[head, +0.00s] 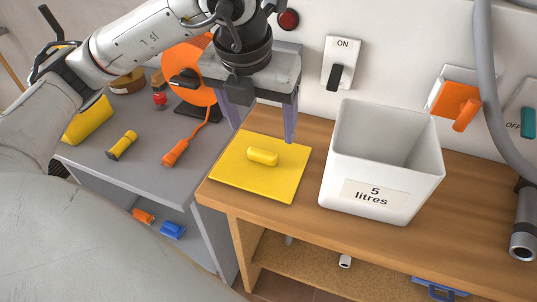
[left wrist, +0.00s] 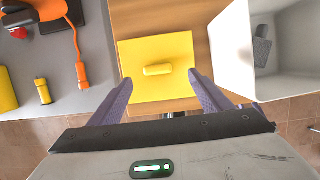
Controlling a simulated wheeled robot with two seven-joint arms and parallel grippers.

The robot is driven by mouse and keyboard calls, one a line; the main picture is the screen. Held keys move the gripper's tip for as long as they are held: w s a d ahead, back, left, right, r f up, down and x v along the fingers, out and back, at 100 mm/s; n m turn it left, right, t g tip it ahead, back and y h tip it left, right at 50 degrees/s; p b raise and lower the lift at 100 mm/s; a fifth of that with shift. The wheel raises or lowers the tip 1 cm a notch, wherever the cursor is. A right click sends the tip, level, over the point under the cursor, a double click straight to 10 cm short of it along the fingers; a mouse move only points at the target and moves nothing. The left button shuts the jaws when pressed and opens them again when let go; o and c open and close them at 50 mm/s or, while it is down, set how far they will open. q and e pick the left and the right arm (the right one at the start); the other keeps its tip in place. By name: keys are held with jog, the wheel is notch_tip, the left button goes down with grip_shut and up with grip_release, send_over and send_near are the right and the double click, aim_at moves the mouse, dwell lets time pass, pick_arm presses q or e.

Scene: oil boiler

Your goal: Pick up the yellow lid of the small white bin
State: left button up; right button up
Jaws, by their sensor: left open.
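The yellow lid (head: 273,184) is a flat square plate with a raised yellow handle (head: 262,157) in its middle. It lies flat on the wooden worktop, left of the white bin, and also shows in the left wrist view (left wrist: 150,52). The small white bin (head: 374,195), labelled "5 litres", stands upright and uncovered. My left gripper (head: 262,118) is open above the lid, its fingers apart and pointing down. In the left wrist view its fingertips (left wrist: 162,74) are spread wide to either side of the handle, with nothing between them held. My right gripper is not in view.
Wall switches and a grey pipe (head: 485,60) stand behind and right of the bin.

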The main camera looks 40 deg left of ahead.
aim_at(261, 152)
pick_arm(q)
jog(key=x, duration=0.3)
jog(key=shift+s+f, duration=0.15)
jog(key=shift+f, duration=0.05)
jog(key=shift+s+a+p+x, duration=0.15)
jog(key=shift+p+x, duration=0.05)
jog(key=shift+x, duration=1.2)
jog(key=shift+s+a+p+x, duration=0.1)
jog(key=shift+p+x, duration=0.05)
jog(key=shift+x, duration=1.2)
jog(key=c, duration=1.1)
